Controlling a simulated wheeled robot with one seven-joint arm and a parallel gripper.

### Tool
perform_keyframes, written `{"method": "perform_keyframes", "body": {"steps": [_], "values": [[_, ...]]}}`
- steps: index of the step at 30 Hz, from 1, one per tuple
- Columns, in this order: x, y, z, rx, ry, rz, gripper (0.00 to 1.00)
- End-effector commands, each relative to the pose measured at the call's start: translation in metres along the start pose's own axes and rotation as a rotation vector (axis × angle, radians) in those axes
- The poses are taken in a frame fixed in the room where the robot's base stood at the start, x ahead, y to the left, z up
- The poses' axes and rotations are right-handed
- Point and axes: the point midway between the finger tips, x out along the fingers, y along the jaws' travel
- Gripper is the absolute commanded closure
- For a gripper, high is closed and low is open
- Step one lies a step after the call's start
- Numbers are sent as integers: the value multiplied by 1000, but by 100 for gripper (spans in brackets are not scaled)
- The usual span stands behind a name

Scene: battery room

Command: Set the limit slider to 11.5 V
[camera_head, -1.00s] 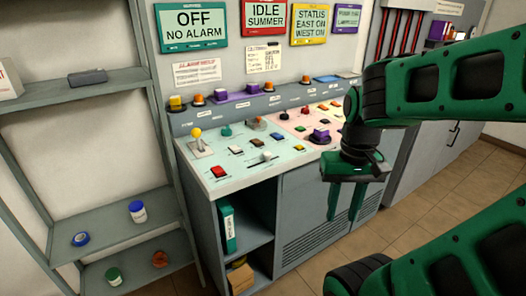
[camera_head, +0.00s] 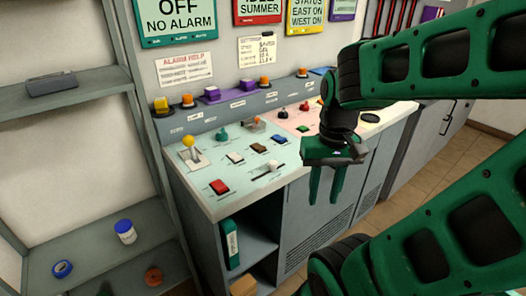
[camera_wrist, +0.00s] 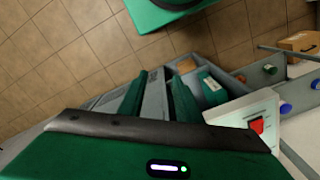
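The slider (camera_head: 272,166) appears to be the pale knob in a dark slot near the front edge of the console's light-green panel (camera_head: 206,204), right of a red button (camera_head: 219,187). Its scale marks are too small to read. My gripper (camera_head: 327,198) hangs fingers-down in front of the console's front edge, to the right of the slider and apart from it. Its two green fingers are apart with nothing between them. In the wrist view my gripper (camera_wrist: 158,88) also shows an empty gap. The slider is not clearly visible there.
A yellow-knobbed lever (camera_head: 189,143), a green knob (camera_head: 222,135) and several buttons crowd the panel. Signs, including a green OFF NO ALARM display (camera_head: 178,22), hang behind. Shelves (camera_head: 65,108) stand at the left. Below the top is an open compartment with a green binder (camera_head: 230,243).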

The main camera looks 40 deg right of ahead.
Motion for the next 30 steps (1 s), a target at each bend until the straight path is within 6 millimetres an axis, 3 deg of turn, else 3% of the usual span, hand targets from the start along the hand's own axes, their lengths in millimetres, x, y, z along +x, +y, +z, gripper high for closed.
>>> {"method": "perform_keyframes", "body": {"steps": [10,12,15,20,30], "values": [[0,0,0,0,0,0,69],[-2,1,2,-5,2,-2,58],[-10,3,2,-58,13,-10,58],[-31,-12,-36,-317,11,-15,58],[-79,-70,-137,-1094,19,-2,58]]}}
